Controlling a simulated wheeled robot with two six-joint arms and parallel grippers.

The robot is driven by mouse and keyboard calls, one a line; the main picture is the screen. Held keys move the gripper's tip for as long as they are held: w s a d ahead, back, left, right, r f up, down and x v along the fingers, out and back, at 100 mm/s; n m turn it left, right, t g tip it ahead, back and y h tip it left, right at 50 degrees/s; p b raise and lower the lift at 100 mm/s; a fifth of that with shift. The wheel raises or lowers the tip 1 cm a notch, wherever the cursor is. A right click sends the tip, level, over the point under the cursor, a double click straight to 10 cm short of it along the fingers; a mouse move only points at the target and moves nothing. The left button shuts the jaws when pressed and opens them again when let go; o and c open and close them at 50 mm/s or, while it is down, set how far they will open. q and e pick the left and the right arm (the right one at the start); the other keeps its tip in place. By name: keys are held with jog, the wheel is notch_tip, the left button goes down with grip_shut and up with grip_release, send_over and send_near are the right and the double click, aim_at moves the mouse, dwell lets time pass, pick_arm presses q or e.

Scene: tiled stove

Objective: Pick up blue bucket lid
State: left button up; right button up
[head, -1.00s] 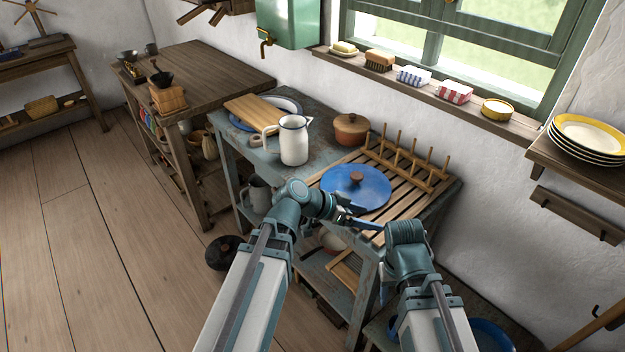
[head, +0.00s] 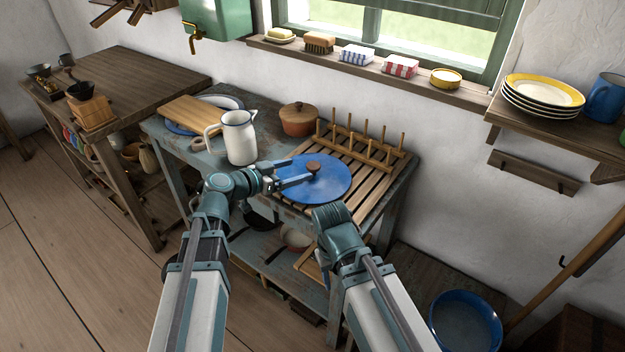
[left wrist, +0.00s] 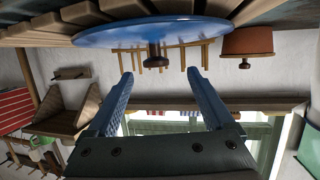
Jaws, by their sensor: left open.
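The blue lid (head: 333,184), round with a brown knob (head: 313,167), lies flat on the slatted wooden drainboard (head: 373,192). My left gripper (head: 303,176) is open and empty, its fingers reaching over the lid's left part towards the knob. In the left wrist view, which is upside down, the lid (left wrist: 200,35) and knob (left wrist: 154,55) show just beyond the open fingers (left wrist: 160,78), roughly between them. I cannot tell whether the fingers touch anything.
A white pitcher (head: 238,138) stands left of the lid, close to my left arm. A brown pot (head: 298,120) and a pegged rack (head: 362,145) stand behind it. A blue tub (head: 465,318) sits low at the right. Plates (head: 542,97) lie on a wall shelf.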

aim_at(308, 168)
pick_arm(q)
jog(key=shift+x, duration=0.95)
jog(key=shift+d, duration=0.1)
jog(key=b+x, duration=0.1)
jog(key=x, duration=0.3)
jog(key=shift+s+d+f+b, duration=0.15)
jog(key=shift+d+f+b, duration=0.05)
jog(key=shift+b, duration=0.2)
jog(key=shift+w+d, duration=0.3)
jog(key=shift+d, duration=0.05)
jog(key=shift+s, duration=0.1)
grip_shut()
